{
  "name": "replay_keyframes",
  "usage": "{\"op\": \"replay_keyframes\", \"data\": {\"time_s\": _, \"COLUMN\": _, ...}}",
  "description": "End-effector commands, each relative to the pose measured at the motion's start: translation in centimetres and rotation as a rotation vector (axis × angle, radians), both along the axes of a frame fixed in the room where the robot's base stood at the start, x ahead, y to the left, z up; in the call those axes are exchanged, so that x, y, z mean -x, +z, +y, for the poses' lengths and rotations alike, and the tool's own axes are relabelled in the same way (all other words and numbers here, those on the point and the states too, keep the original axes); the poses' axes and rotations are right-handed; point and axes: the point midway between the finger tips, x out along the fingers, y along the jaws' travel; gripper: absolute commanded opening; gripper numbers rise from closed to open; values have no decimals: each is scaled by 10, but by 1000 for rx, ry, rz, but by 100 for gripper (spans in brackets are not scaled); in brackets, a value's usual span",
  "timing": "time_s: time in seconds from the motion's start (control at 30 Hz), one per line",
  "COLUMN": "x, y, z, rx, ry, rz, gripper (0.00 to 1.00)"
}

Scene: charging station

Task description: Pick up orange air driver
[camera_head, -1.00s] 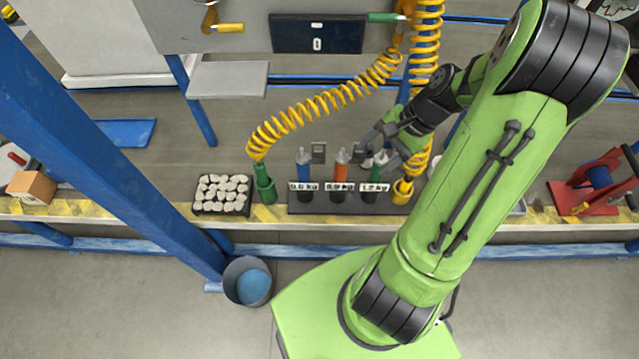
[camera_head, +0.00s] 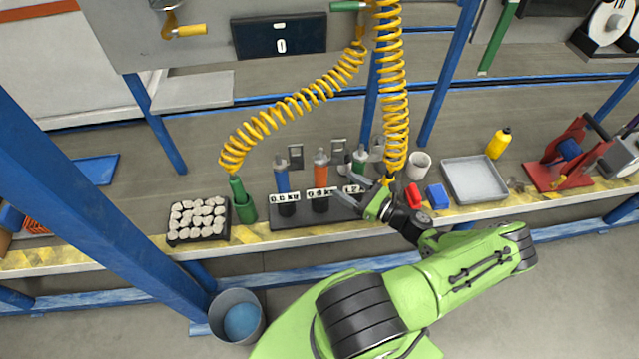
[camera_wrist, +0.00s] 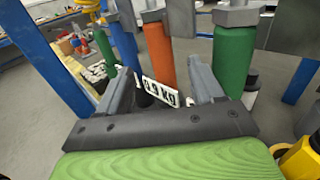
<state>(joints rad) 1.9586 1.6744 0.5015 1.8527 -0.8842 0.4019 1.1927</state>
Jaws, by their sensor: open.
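The orange air driver (camera_head: 321,172) stands upright in the middle of the black holder (camera_head: 290,223), behind a weight label (camera_head: 319,195). The blue driver (camera_head: 282,180) stands to its left and the green driver (camera_head: 360,160) to its right. My gripper (camera_head: 345,187) is open and empty, just in front and to the right of the orange driver. In the wrist view, the orange driver (camera_wrist: 159,50) appears beyond and between the open fingers (camera_wrist: 160,80), with the "0.9 KG" label (camera_wrist: 160,91) in front of it. I see no contact with the driver.
Yellow coiled hoses (camera_head: 393,90) hang close behind my gripper. A white cup (camera_head: 419,165), blue box (camera_head: 438,196) and grey tray (camera_head: 474,180) stand right.

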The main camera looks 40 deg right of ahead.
Motion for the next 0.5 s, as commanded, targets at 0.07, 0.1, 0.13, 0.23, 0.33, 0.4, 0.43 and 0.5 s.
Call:
{"op": "replay_keyframes", "data": {"time_s": 0.07, "x": -19, "y": -1, "z": 5, "rx": 1, "ry": 4, "rz": -1, "gripper": 67}}
{"op": "replay_keyframes", "data": {"time_s": 0.1, "x": -26, "y": -1, "z": 6, "rx": 1, "ry": 4, "rz": 0, "gripper": 67}}
{"op": "replay_keyframes", "data": {"time_s": 0.13, "x": -31, "y": -1, "z": 7, "rx": 1, "ry": 4, "rz": 0, "gripper": 67}}
{"op": "replay_keyframes", "data": {"time_s": 0.23, "x": -42, "y": -1, "z": 8, "rx": 1, "ry": 2, "rz": 0, "gripper": 67}}
{"op": "replay_keyframes", "data": {"time_s": 0.33, "x": -57, "y": -2, "z": 12, "rx": 1, "ry": 4, "rz": 0, "gripper": 67}}
{"op": "replay_keyframes", "data": {"time_s": 0.4, "x": -71, "y": -2, "z": 14, "rx": 1, "ry": 4, "rz": -1, "gripper": 67}}
{"op": "replay_keyframes", "data": {"time_s": 0.43, "x": -76, "y": -2, "z": 15, "rx": 1, "ry": 5, "rz": 0, "gripper": 67}}
{"op": "replay_keyframes", "data": {"time_s": 0.5, "x": -87, "y": -2, "z": 17, "rx": 2, "ry": 5, "rz": 1, "gripper": 67}}
